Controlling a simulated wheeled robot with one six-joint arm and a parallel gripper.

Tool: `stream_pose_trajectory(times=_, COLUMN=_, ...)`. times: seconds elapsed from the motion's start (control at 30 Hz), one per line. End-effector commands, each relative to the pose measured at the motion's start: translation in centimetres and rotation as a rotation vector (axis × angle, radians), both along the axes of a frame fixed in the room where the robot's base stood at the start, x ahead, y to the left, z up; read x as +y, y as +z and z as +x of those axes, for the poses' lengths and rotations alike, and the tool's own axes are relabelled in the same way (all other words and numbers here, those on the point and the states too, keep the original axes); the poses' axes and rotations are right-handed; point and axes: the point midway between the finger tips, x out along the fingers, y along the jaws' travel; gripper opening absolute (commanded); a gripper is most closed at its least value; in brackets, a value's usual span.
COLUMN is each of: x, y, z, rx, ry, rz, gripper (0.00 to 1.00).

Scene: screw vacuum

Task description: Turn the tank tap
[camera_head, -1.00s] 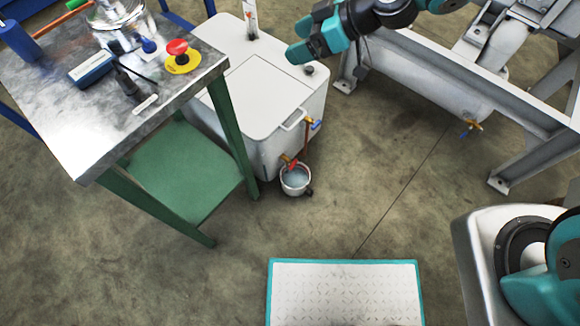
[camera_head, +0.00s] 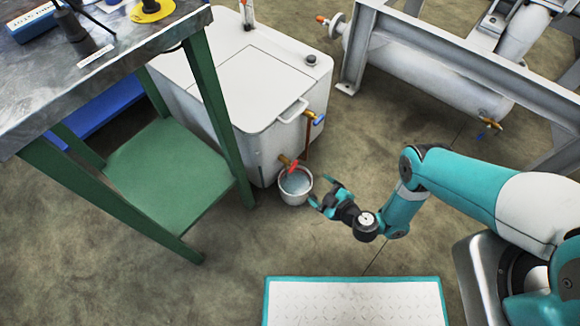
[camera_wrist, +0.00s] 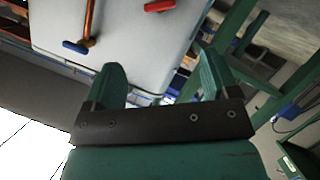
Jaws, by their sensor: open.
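The white tank (camera_head: 235,90) stands on the floor with a flat lid on top. A brass tap with a red handle (camera_head: 293,167) sticks out low on its side, and the red handle also shows at the top of the wrist view (camera_wrist: 159,6). A second tap with a blue handle (camera_head: 318,119) sits higher, on a copper pipe. It shows at upper left in the wrist view (camera_wrist: 76,47). A small white bucket (camera_head: 296,188) stands below the red tap. My gripper (camera_head: 322,193) is open and empty, just right of the bucket in the head view, apart from both taps.
A metal-topped workbench (camera_head: 130,45) with green legs and a green lower shelf (camera_head: 165,175) stands left of the tank. A grey steel frame (camera_head: 450,75) with a white cylinder is at upper right. Open floor lies around the bucket.

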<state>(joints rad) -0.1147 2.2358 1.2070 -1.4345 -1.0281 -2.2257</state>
Motion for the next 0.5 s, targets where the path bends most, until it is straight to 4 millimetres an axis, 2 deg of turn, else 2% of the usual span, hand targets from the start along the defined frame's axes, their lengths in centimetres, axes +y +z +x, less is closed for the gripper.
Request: stream_pose_trajectory(times=0.5, x=3.0, y=-2.4, z=3.7, rx=-0.001, ry=0.003, rz=0.0, gripper=0.81)
